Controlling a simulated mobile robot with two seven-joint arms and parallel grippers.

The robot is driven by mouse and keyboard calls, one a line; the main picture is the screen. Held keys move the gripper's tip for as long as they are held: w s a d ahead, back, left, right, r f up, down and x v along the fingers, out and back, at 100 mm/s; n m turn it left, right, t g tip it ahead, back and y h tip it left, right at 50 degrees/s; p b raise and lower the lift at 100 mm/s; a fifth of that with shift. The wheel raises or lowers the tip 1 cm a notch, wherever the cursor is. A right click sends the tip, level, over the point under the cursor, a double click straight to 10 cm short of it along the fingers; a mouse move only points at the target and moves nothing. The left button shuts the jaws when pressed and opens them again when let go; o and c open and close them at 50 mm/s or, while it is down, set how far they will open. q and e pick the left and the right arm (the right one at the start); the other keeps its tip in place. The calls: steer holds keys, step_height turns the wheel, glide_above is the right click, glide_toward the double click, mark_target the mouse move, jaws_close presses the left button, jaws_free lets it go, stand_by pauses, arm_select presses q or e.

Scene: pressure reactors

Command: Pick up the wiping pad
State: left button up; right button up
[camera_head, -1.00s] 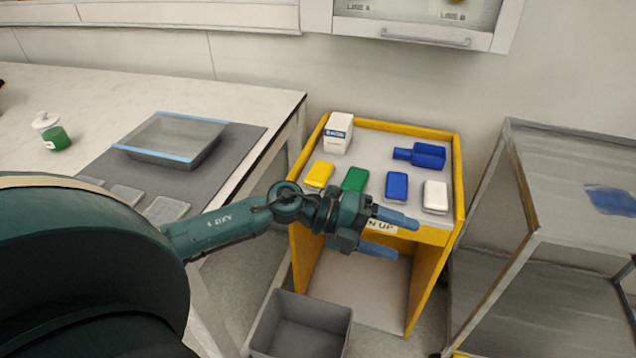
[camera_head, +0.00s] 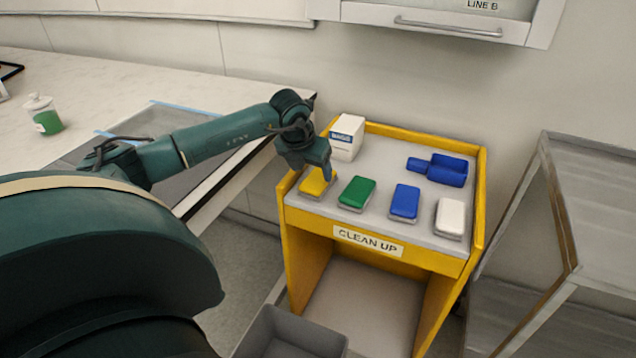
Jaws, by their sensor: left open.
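Several wiping pads lie in a row along the front of the yellow clean-up cart's grey top (camera_head: 384,215): a yellow pad (camera_head: 313,184), a green pad (camera_head: 357,192), a blue pad (camera_head: 405,202) and a white pad (camera_head: 450,216). My left gripper (camera_head: 324,174) is open and points down at the yellow pad. Its fingers overlap the pad's right part in the picture and hide some of it. I cannot tell whether they touch it. My right gripper is not in view.
A white box (camera_head: 347,136) stands behind the yellow pad, close to my left gripper. A blue scoop (camera_head: 440,170) lies at the back right of the cart top. A grey bin (camera_head: 290,335) stands below. A glass-sided case (camera_head: 590,210) is at the right.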

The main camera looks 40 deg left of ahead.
mark_target(315, 180)
arm_select(q)
steer(key=x, duration=0.5)
steer(key=shift+w+f, duration=0.1)
steer(key=shift+f, duration=0.2)
steer(key=shift+c, duration=0.2)
steer(key=c, duration=0.7)
step_height(315, 180, up, 10)
steer(key=shift+r, duration=0.1)
